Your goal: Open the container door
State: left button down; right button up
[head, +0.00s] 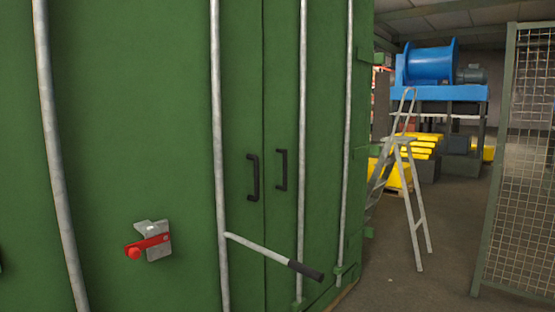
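The green container door (130,100) fills the left and middle of the head view and stands shut. Vertical grey locking bars run down it, one of them (219,150) left of the door seam. A lever handle (258,248) with a black grip (306,271) juts from this bar, down to the right. A red latch (148,245) on a grey bracket (158,228) sits lower left. Two black pull handles, a left one (253,178) and a right one (282,170), flank the seam. Neither of my grippers is in view.
A grey stepladder (402,180) stands right of the container. Behind it are yellow items (425,146) and a blue drum machine (432,64) on a stand. A wire mesh panel (520,160) stands at the far right.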

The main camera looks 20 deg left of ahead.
aim_at(106, 141)
jog(key=u, duration=1.35)
